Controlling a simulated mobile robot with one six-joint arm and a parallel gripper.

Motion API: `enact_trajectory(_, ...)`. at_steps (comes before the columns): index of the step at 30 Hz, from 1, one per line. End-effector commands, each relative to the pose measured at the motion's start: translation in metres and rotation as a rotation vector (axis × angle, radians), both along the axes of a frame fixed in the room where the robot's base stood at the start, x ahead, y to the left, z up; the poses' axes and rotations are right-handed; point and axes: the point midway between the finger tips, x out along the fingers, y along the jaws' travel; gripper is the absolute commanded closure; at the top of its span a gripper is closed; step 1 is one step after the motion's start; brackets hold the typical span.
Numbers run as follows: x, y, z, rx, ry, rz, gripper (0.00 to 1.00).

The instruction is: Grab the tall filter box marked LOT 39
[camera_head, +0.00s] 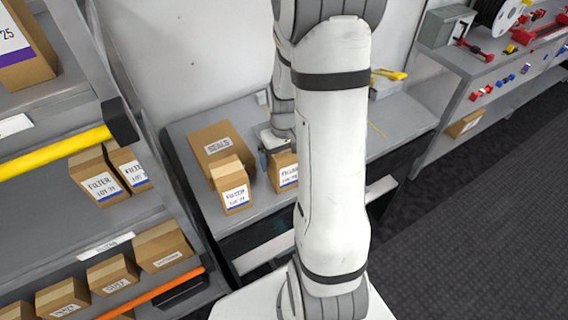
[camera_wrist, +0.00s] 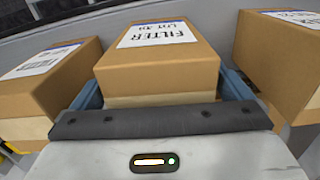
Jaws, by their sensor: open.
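A brown filter box (camera_wrist: 160,72) sits in the middle of the wrist view. Its white, blue-edged label is upside down there and appears to read FILTER LOT 39. My gripper (camera_wrist: 163,92) is open, with one blue finger beside each side of this box. I cannot tell whether the fingers touch it. In the head view my gripper (camera_head: 264,150) is low over the bench, at a filter box (camera_head: 284,172) that my arm partly hides. Another filter box (camera_head: 231,184) stands to its left; its lot number is too small to read surely.
Neighbouring boxes stand close on the left (camera_wrist: 50,78) and right (camera_wrist: 275,60) in the wrist view. A SEALS box (camera_head: 215,143) is on the grey bench (camera_head: 190,125).

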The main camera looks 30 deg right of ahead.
Motion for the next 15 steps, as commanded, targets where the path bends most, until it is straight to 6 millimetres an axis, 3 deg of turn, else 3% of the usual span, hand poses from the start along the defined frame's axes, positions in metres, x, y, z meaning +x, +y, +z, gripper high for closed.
enact_trajectory(2, 0.0000, 0.0000, 0.0001, 0.000, 0.000, 0.000, 0.03)
enact_trajectory(15, 0.0001, 0.0001, 0.0004, 0.000, 0.000, 0.000, 0.39)
